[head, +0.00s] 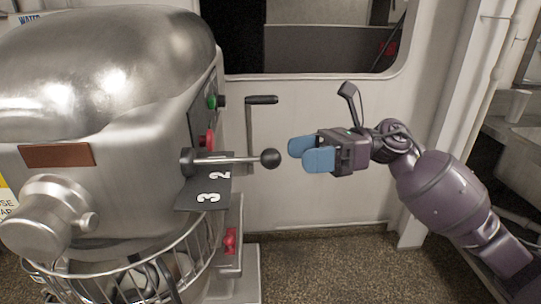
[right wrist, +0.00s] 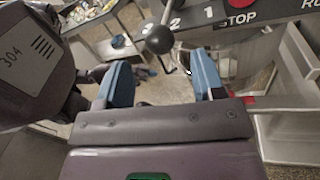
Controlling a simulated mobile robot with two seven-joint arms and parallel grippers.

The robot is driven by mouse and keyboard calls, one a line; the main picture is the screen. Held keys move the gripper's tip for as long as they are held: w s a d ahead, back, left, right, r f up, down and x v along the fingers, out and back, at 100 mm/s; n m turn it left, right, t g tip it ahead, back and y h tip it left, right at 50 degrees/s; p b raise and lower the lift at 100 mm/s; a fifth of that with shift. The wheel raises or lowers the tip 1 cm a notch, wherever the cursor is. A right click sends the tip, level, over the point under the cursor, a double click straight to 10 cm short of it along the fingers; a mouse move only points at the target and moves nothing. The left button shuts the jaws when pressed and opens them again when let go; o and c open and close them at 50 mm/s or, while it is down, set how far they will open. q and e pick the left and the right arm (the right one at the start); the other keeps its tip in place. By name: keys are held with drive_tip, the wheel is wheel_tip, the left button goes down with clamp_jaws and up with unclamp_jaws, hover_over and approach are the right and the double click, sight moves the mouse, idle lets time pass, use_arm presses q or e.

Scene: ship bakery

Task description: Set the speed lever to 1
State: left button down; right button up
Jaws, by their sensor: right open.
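The speed lever (head: 235,160) is a metal rod with a black ball knob (head: 270,158), sticking out from the side of the mixer over a dark number plate (head: 190,199). The 2 and 3 show below the rod in the head view; the 1 does not show there. In the right wrist view the knob (right wrist: 158,39) hangs beside the 2, and the 1 is further right. I cannot tell the exact setting. My right gripper (head: 303,154) has blue fingers, open and empty, just right of the knob with a small gap. My left gripper is out of view.
The big metal mixer (head: 110,80) fills the left, with a wire guard (head: 180,262) below. A green button (head: 212,102) and red stop button (head: 208,138) sit above the lever. A black crank handle (head: 262,100) stands behind the knob. Floor space right of the mixer is clear.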

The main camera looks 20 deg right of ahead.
sight(270, 158)
drive_tip(key=a, duration=0.6)
drive_tip(key=shift+w+a+p, duration=0.2)
drive_tip(key=shift+w+p, duration=0.05)
drive_tip(key=shift+p, duration=0.15)
drive_tip(key=shift+c, duration=0.3)
drive_tip(key=shift+w, duration=0.1)
clamp_jaws()
